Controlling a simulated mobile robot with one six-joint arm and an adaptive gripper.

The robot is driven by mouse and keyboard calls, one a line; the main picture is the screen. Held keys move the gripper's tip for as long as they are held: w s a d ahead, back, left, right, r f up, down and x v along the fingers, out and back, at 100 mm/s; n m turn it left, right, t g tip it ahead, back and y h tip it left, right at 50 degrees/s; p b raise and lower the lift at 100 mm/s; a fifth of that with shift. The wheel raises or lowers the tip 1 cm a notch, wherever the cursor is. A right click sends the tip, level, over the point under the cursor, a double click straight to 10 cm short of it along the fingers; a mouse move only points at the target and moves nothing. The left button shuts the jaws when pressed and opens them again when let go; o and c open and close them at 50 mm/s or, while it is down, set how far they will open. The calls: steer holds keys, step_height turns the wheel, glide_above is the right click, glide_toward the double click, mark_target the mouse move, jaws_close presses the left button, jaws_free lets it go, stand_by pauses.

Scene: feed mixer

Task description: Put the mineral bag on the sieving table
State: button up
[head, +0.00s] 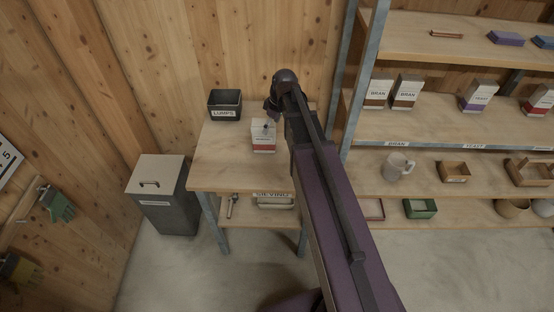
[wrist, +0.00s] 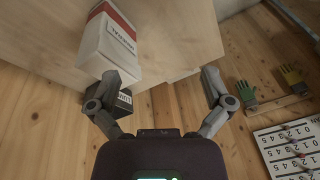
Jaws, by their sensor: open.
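The mineral bag (head: 263,137), white with a red band, stands upright on the sieving table (head: 222,168). The table's front label reads as sieving, partly hidden by my arm. In the wrist view the bag (wrist: 107,42) is at the upper left, by the tip of the left finger, not between the fingers. My gripper (head: 271,112) is small and dark in the head view, close above and behind the bag. In the wrist view my gripper (wrist: 164,78) has its fingers spread wide with nothing between them. Whether the left finger touches the bag I cannot tell.
A dark lumps box (head: 225,106) sits at the table's back left. A lidded grey bin (head: 161,195) stands left of the table. Shelves with bran bags (head: 406,93), a mug (head: 398,167) and trays are at right. The table's left front is clear.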

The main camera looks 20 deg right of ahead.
steer(key=s+a+m+h, duration=0.2)
steer(key=s+m, duration=0.6)
steer(key=s, duration=0.7)
steer(key=shift+s+a+f+m+g+h, duration=0.15)
steer(key=shift+f+m+g+h, duration=0.15)
steer(key=shift+m+h, duration=0.1)
